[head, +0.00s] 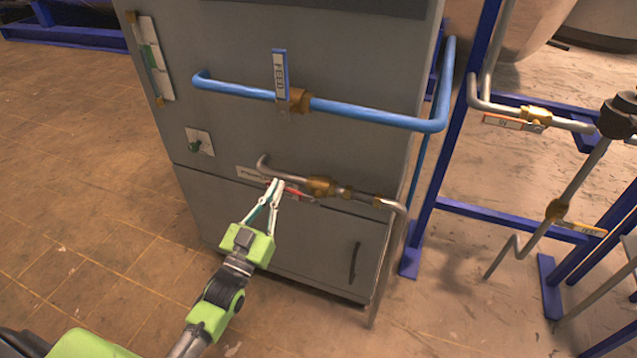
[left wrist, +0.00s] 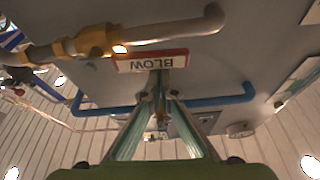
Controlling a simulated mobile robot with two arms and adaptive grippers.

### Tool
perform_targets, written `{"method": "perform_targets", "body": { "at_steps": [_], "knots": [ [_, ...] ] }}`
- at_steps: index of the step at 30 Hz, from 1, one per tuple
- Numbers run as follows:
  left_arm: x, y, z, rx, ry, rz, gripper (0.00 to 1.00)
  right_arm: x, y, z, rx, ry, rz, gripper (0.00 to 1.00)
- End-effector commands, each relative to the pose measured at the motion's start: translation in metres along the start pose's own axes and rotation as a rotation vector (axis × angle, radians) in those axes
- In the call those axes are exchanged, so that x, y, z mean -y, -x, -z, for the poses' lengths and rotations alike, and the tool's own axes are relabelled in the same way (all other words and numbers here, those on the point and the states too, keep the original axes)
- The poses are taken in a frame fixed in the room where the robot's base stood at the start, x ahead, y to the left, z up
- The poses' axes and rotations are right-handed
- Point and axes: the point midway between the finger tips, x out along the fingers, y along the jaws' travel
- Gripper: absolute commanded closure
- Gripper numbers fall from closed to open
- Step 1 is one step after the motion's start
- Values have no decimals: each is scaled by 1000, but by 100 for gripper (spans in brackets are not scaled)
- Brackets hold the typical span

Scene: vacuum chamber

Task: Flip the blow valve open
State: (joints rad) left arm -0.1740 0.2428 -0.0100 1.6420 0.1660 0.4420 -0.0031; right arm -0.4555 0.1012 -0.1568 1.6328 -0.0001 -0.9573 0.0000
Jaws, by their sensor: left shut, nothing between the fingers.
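The blow valve has a brass body (head: 320,187) on a grey pipe at the cabinet front. Its red-edged handle (head: 298,193) extends left from the body, roughly along the pipe, partly hidden by my fingers in the head view. In the left wrist view the handle (left wrist: 150,61) shows its BLOW label upside down, beside the brass body (left wrist: 90,41). My left gripper (head: 276,183) is shut and empty, its fingertips close to the handle's left part. I cannot tell whether they touch it. My right gripper is not in view.
A blue pipe (head: 370,115) with an upright FEED handle (head: 280,75) crosses the grey cabinet above. A blue frame (head: 424,205) with more pipes and valves stands at right. The floor at left is clear.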

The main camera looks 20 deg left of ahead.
Motion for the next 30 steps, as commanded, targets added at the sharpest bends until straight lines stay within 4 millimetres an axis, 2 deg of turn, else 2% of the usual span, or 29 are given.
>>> {"method": "perform_targets", "body": {
  "at_steps": [10, 26, 30],
  "knots": [
    [2, 3, -9, 0, 108, 38, 100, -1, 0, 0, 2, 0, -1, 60],
    [1, 5, -14, 8, 120, 42, 100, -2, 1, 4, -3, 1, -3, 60],
    [1, 13, -15, 10, 120, 41, 100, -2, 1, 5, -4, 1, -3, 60]
  ]
}}
